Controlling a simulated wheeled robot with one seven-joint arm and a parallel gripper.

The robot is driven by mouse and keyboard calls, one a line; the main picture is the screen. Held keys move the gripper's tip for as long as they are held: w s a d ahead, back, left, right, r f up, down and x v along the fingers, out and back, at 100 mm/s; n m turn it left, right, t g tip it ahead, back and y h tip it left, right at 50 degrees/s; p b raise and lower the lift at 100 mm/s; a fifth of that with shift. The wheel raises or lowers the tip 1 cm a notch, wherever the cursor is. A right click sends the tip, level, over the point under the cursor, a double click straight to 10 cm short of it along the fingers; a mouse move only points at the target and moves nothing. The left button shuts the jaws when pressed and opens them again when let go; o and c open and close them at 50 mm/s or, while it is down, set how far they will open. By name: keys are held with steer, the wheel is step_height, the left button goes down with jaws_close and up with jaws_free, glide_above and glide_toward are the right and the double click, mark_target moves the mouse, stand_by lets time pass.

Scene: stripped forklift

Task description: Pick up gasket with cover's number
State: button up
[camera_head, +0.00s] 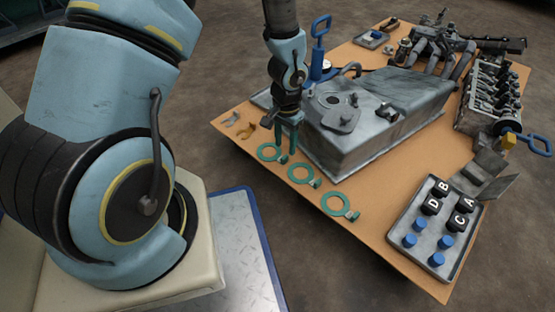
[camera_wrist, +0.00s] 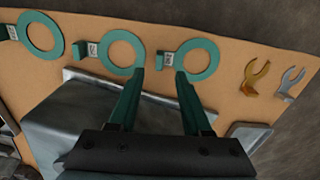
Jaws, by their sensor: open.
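Three green ring gaskets with small tagged tabs lie in a row along the tabletop's near edge: left (camera_head: 260,152), middle (camera_head: 290,173), right (camera_head: 323,204). In the wrist view their order is reversed, and the left one is the rightmost ring (camera_wrist: 214,64). The tags carry dark marks too small to read. A grey metal housing with a cover plate (camera_head: 340,119) stands behind them; I see no legible number on it. My gripper (camera_head: 285,150) is open and empty, pointing down beside the left gasket. In the wrist view its fingertips (camera_wrist: 160,72) are between the middle and rightmost rings.
A gold fork-shaped piece (camera_head: 246,131) and a silver one (camera_head: 231,119) lie left of the gaskets. A tray (camera_head: 455,270) at the right holds black lettered blocks A to D and several blue pegs. Engine parts (camera_head: 490,100) fill the table's back.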

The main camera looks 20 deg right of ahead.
mark_target(286, 156)
steer(key=f+b, duration=0.3)
steer(key=f, duration=0.2)
steer(key=shift+d+f+b, duration=0.1)
steer(key=shift+d+b, duration=0.1)
steer(key=shift+b, duration=0.2)
jaws_close()
